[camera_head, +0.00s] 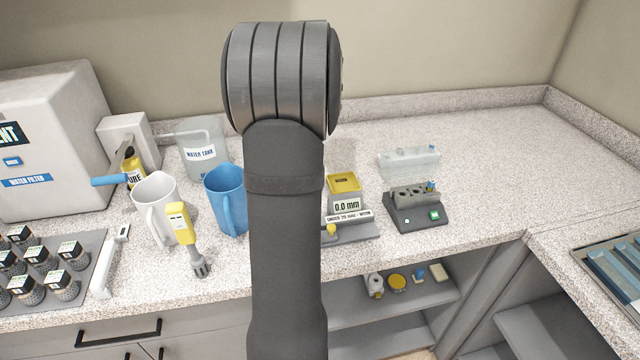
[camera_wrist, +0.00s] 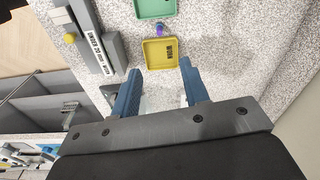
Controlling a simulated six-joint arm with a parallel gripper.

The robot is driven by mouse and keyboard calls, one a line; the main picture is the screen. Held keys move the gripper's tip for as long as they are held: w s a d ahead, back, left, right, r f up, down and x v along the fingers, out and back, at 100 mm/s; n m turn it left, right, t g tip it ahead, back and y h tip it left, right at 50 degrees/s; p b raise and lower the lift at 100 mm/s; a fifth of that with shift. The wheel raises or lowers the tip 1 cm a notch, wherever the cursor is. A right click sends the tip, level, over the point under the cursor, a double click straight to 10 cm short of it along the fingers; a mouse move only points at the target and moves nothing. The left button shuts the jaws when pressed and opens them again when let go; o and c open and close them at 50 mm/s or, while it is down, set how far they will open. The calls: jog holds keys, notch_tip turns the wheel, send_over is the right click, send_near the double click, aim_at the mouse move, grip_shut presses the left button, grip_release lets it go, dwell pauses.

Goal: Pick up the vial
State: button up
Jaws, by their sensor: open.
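In the wrist view, a small clear and purple piece (camera_wrist: 160,29), which looks like the vial, lies between a green square tray (camera_wrist: 155,7) and a yellow square tray (camera_wrist: 160,53). It is small, and I cannot tell whether it is upright. My gripper (camera_wrist: 157,74) is open, its two blue fingers apart with nothing held between them. The fingertips point toward the yellow tray's near edge, with the purple piece beyond it. In the head view my arm hides the gripper and the purple piece; the yellow tray (camera_head: 344,182) shows just right of the arm.
A gauge reading 0.0 mm (camera_head: 347,206) stands in front of the yellow tray. A dark block with holes (camera_head: 418,213) and a clear rack (camera_head: 409,162) stand to its right. A blue mug (camera_head: 226,198) and white mug (camera_head: 155,205) stand left. The back-right counter is clear.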

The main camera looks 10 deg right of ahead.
jog(key=shift+m+y, duration=0.3)
jog(key=shift+m, duration=0.6)
jog(key=f, duration=1.7)
jog(key=shift+w+d+f, duration=0.1)
jog(key=shift+d+f, duration=0.05)
jog(key=shift+d, duration=0.15)
grip_shut()
